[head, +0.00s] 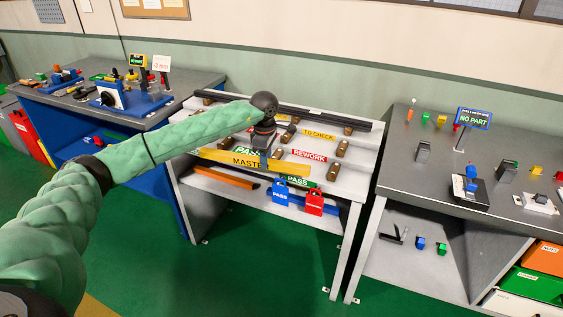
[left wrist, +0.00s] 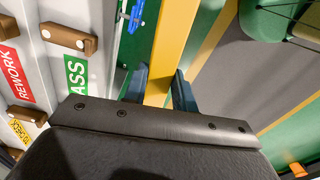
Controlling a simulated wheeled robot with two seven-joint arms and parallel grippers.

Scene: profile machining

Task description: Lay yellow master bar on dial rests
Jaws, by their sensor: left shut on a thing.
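The yellow master bar (head: 225,157), lettered MASTER, is held roughly level in front of the white middle rack. My left gripper (head: 265,158) is shut on it near its middle. In the left wrist view the bar (left wrist: 176,40) runs up between the two fingers of the gripper (left wrist: 160,92). A blue fixture (head: 140,108) with a round black part stands on the left bench; it may be the dial rests, but it is too small to tell. My right gripper is not in view.
The white rack (head: 350,180) has brown rest blocks (head: 338,149) and PASS, REWORK and TO CHECK labels. Dark bars lie along its back. Blue and red padlock-shaped boxes (head: 315,202) hang at its front. The right grey bench (head: 400,175) carries small parts and a NO PART sign.

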